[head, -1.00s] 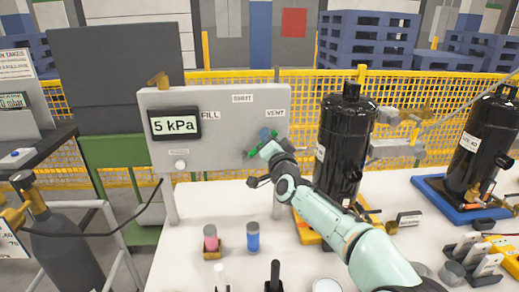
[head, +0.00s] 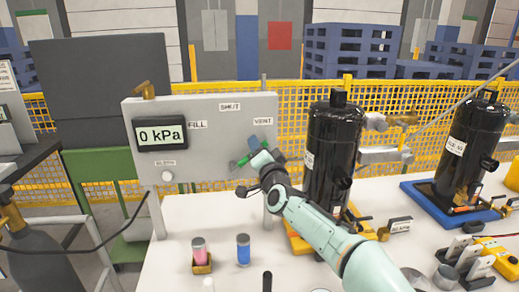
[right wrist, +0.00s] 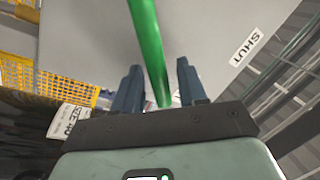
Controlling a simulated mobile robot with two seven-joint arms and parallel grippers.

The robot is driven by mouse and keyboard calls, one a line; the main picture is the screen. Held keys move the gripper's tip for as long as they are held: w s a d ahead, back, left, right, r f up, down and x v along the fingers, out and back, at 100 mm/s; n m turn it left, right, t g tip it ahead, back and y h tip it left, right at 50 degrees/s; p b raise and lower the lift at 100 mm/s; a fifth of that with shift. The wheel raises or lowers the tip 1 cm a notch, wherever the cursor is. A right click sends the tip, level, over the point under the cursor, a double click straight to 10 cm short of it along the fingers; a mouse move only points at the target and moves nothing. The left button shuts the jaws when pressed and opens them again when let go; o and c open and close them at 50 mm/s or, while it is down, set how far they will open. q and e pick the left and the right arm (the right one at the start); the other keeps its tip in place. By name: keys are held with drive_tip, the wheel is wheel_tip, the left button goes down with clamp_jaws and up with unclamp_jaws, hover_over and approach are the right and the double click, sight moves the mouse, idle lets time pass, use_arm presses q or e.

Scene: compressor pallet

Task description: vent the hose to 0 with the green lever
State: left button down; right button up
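The grey panel (head: 220,110) has a display (head: 161,134) that reads 0 kPa. Its labels read FILL (head: 197,124), SHUT (head: 230,107) and VENT (head: 263,121). The green lever (head: 241,162) is below the VENT label and partly hidden by my right gripper (head: 258,148). In the right wrist view, the green lever (right wrist: 150,50) runs between the two fingers of my right gripper (right wrist: 160,80). Gaps show on both sides of it, so the fingers are open around it. The SHUT label (right wrist: 248,47) is on the right there. My left gripper is not in view.
A black compressor (head: 332,150) stands close to the right of the panel, beside my right arm. Another compressor (head: 472,150) stands in a blue tray further right.

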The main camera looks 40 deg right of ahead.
drive_tip(key=v, duration=1.3)
drive_tip(key=shift+s, duration=0.2)
drive_tip(key=shift+a, duration=0.15)
